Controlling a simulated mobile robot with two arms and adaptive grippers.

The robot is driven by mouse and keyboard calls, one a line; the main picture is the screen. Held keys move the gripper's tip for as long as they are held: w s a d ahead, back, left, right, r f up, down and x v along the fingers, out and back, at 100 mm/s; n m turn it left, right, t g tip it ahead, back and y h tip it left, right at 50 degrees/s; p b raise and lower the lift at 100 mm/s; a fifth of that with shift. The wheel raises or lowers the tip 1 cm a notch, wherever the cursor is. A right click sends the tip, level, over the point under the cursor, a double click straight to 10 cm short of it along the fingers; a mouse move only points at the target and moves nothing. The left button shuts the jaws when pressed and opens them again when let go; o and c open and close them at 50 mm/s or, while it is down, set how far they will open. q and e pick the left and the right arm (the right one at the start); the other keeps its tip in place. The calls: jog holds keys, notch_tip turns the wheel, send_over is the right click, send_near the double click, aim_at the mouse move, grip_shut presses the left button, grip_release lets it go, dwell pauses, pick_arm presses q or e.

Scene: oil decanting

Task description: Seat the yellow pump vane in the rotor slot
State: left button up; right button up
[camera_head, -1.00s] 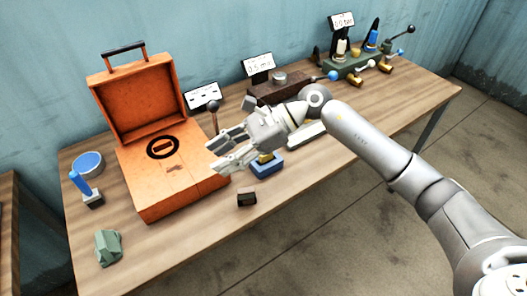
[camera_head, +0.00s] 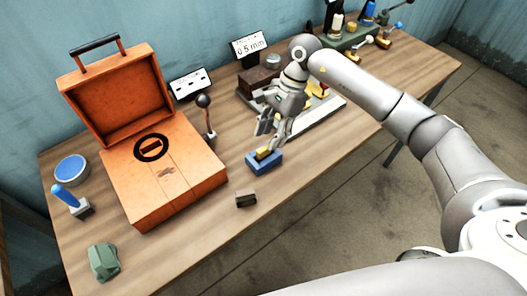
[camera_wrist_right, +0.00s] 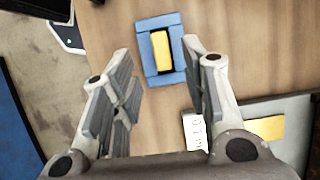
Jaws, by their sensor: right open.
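The yellow pump vane (camera_head: 263,153) lies in a blue holder (camera_head: 265,166) near the table's middle. In the right wrist view the vane (camera_wrist_right: 163,52) shows as a yellow bar framed by the blue holder (camera_wrist_right: 146,53). My right gripper (camera_head: 271,136) is open and empty, pointing down just above and behind the holder. In the right wrist view its fingers (camera_wrist_right: 165,95) stand apart, with the vane ahead of the gap between them. A black ring with a short bar-shaped centre (camera_head: 151,147) lies in the open orange case (camera_head: 190,180); I cannot tell whether it holds the rotor slot. My left gripper is out of view.
A lever with a dark ball (camera_head: 204,101) stands between case and holder. A small dark block (camera_head: 246,199) lies in front of the holder. A grey plate (camera_head: 322,117) with yellow pieces is to the right. A display reading 0.5 mm (camera_head: 250,47) stands behind.

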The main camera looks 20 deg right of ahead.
aim_at(265, 147)
jog(key=p+x, duration=0.2)
jog(key=x, duration=0.2)
jog(key=shift+a, duration=0.15)
jog(key=shift+f, duration=0.35)
jog(key=shift+c, duration=0.6)
jog(key=c, duration=0.5)
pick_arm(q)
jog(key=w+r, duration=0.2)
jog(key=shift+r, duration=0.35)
pick_arm(e)
grip_shut()
